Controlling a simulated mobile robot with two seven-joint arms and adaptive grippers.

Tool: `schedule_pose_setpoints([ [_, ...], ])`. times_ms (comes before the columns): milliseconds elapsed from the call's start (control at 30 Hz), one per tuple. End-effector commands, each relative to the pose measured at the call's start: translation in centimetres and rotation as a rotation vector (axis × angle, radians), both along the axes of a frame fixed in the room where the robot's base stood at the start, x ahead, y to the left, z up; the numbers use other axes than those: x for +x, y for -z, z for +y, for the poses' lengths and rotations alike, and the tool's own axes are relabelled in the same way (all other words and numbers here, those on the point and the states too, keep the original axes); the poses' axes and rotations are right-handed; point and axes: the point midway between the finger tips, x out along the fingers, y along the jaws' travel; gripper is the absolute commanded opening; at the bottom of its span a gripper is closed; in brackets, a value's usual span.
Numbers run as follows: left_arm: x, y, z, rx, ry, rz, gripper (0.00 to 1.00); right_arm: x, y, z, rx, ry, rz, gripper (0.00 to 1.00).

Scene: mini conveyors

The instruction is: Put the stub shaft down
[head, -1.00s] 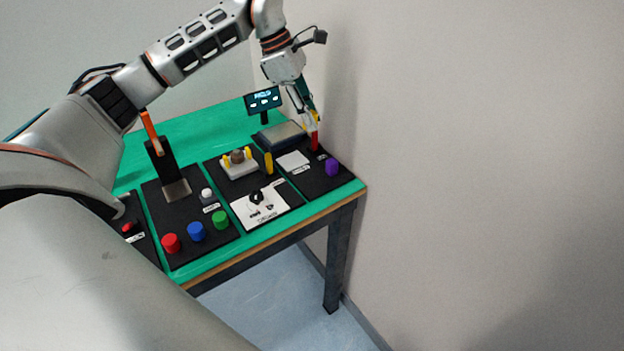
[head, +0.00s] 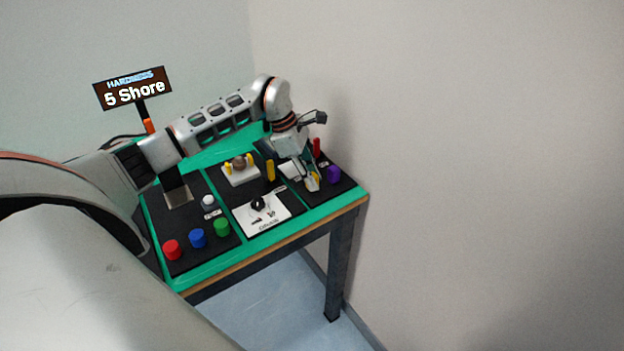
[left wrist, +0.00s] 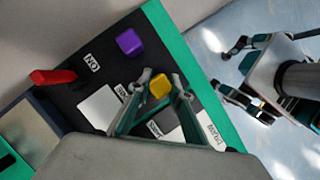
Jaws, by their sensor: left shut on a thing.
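My left gripper (head: 312,186) is shut on a small yellow piece, which I take to be the stub shaft (head: 315,179). I cannot tell whether the shaft touches the panel. A white square plate (left wrist: 99,108) lies beside the gripper.
A red upright piece (head: 317,147) stands behind the gripper. A yellow upright piece (head: 270,170) and a white block with yellow posts (head: 242,177) stand to the left. Red, blue and green buttons (head: 196,238) line the front left. A wall is close on the right.

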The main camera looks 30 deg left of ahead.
Motion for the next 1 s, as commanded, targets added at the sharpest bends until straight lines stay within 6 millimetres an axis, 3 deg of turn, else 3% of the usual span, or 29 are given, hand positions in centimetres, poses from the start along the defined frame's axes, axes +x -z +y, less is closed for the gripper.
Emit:
schedule_pose_setpoints([
  [100, 0.0, 0.9, 0.0, -0.001, -0.003, 0.001, 0.00, 0.0, -0.1, 0.0, 0.000, 0.000, 0.000, 0.26],
  [433, 0.0, 1.2, 0.1, 0.000, -0.001, 0.000, 0.00, 0.1, 0.0, 0.0, 0.000, 0.000, -0.003, 0.26],
  [467, 0.0, 1.2, 0.1, 0.000, -0.001, 0.000, 0.25, 0.1, -0.1, 0.0, 0.001, 0.000, -0.004, 0.26],
  [500, 0.0, 1.2, 0.1, 0.000, -0.001, 0.000, 0.35, 0.1, -0.1, 0.0, 0.000, 0.000, -0.004, 0.26],
  [533, 0.0, 1.2, 0.1, 0.000, -0.001, 0.000, 0.36, 0.1, -0.1, 0.0, 0.000, 0.000, -0.004, 0.26],
  [867, 0.0, 1.1, 0.0, 0.000, -0.001, 0.000, 0.36, 0.1, -0.2, -0.1, -0.001, -0.001, -0.004, 0.26],
  [1000, 0.0, 0.0, 0.4, 0.001, -0.002, -0.003, 0.36, 0.1, -0.2, -0.1, -0.001, -0.001, -0.004, 0.26],
])
